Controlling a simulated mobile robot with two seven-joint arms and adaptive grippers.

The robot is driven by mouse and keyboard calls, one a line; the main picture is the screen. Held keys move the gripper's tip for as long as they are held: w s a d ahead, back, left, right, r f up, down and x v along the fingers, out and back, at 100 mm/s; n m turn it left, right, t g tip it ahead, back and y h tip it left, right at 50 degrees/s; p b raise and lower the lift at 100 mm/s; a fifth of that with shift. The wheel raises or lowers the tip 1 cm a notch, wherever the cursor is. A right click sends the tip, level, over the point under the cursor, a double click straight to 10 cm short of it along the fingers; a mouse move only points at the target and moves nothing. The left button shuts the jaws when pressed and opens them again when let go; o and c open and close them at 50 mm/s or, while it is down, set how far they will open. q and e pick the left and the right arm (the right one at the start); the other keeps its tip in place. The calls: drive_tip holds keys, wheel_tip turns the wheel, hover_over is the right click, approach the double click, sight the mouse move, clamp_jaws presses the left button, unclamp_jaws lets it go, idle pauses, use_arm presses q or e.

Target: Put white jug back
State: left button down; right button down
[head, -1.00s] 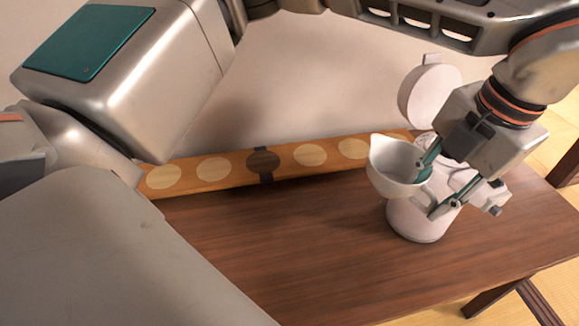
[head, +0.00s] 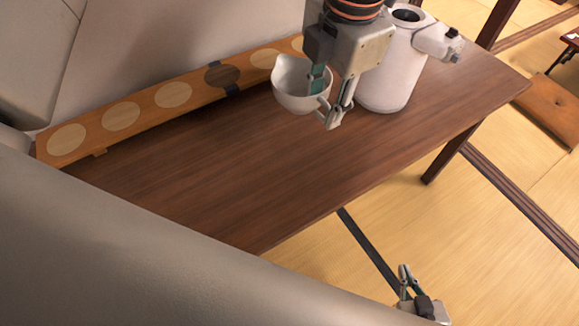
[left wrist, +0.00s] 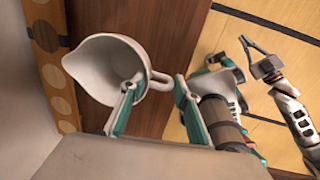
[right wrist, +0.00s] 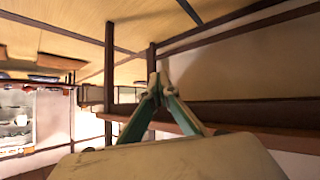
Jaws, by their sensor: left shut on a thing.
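The white jug (head: 292,88) is held in the air over the table, its spout toward the upper left in the head view. My left gripper (head: 325,95) is shut on it at the handle side. In the left wrist view, the jug (left wrist: 100,62) lies beyond the fingertips (left wrist: 157,86), and its handle is between the fingers. My right gripper (head: 404,278) is low at the right, beyond the table's front edge. In the right wrist view, its fingertips (right wrist: 157,84) meet with nothing between them.
A long wooden board (head: 150,110) with pale discs and one dark disc lies along the table's back. The brown table (head: 230,170) is bare in front. A cushion (head: 550,105) is on the floor.

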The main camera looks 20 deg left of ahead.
use_arm(q)
drive_tip(key=shift+s+f, duration=0.1)
drive_tip(key=shift+f, duration=0.25)
drive_tip(key=shift+f+b, duration=0.95)
drive_tip(key=shift+f, duration=8.75)
drive_tip(key=shift+f, duration=0.2)
drive_tip(key=c, duration=1.6)
unclamp_jaws()
drive_tip(key=shift+o, duration=0.5)
